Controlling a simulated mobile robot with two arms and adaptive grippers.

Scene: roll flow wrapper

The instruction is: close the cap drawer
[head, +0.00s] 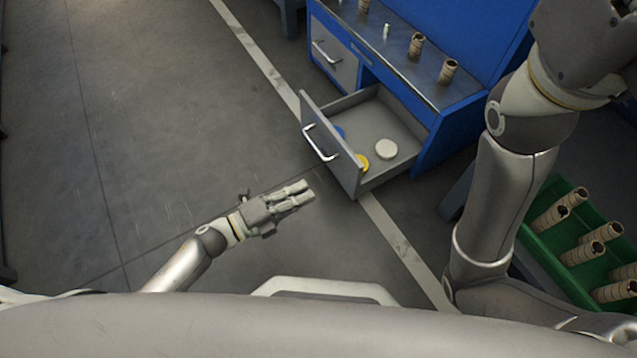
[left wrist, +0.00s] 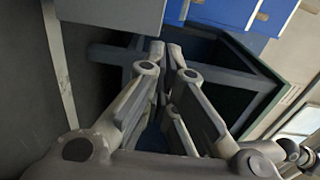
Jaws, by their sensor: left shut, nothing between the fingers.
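The cap drawer (head: 409,122) is pulled out of the blue cabinet, with its grey front panel and silver handle (head: 320,143) facing left. Inside lie a white cap (head: 386,149), a yellow cap (head: 362,162) and a blue cap (head: 340,131), the last partly hidden by the front panel. My left gripper (head: 304,193) is shut and empty, below and a little left of the drawer front in the head view, apart from it. In the left wrist view its fingers (left wrist: 170,52) are together with nothing between them. My right arm rises at the right; its gripper is out of the picture.
The blue cabinet (head: 431,160) has a second drawer (head: 333,55), shut, and a metal top (head: 402,68) bearing several brown rolls. A green crate (head: 537,248) with several more rolls stands at the right. The floor left of the open drawer is clear.

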